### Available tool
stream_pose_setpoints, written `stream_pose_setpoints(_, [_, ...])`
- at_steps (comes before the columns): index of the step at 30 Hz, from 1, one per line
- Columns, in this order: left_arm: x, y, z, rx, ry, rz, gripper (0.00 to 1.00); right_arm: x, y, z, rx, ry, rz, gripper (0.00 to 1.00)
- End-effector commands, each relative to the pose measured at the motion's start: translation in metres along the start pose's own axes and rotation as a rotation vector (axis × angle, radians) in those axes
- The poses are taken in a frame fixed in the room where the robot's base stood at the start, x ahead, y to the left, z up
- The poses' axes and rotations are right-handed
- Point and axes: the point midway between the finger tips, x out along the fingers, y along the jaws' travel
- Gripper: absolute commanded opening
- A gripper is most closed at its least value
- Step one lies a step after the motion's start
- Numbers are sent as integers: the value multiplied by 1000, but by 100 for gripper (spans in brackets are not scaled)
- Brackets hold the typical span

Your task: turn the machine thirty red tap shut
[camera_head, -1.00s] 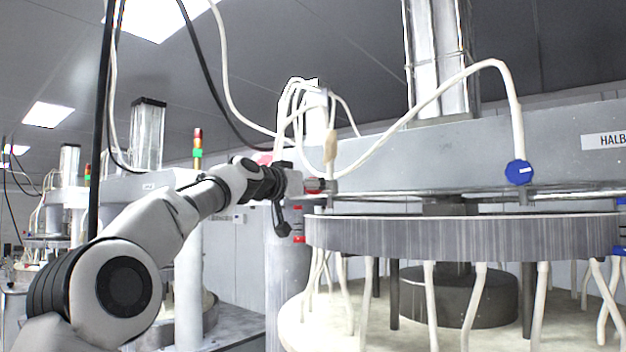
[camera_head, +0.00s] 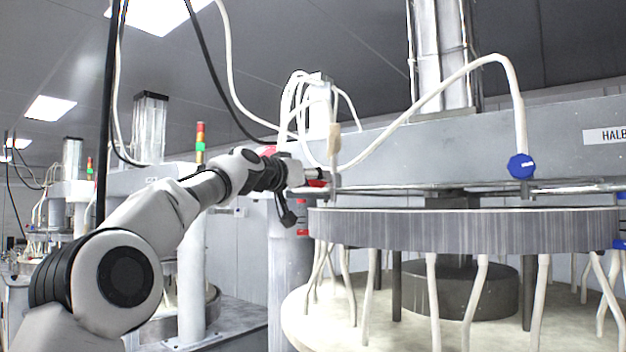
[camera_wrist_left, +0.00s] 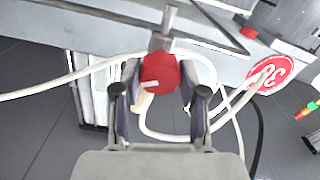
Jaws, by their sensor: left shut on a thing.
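The red tap (camera_wrist_left: 160,73) sits between the fingers of my left gripper (camera_wrist_left: 160,98) in the left wrist view, with a short white mark on its face and a grey metal pipe above it. A round red sign with the number 30 (camera_wrist_left: 268,75) is to its right. In the head view the left gripper (camera_head: 312,177) is at the left end of the machine's grey beam, above the platen edge. The tap (camera_head: 318,183) shows there only as a small red patch, mostly hidden by the gripper. The gripper is shut on the tap. My right gripper is not in view.
A blue tap (camera_head: 520,166) hangs on a white hose at the beam's right. The large ridged platen (camera_head: 460,231) lies below the gripper. White hoses (camera_wrist_left: 60,85) loop close around the gripper. Further machines stand behind at the left.

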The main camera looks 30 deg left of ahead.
Motion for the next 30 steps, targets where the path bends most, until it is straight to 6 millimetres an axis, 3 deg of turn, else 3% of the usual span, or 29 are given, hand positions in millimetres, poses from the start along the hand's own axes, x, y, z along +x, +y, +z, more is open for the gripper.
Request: stream_pose_setpoints(30, [-1,0,-3,-901,6,2,7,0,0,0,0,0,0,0])
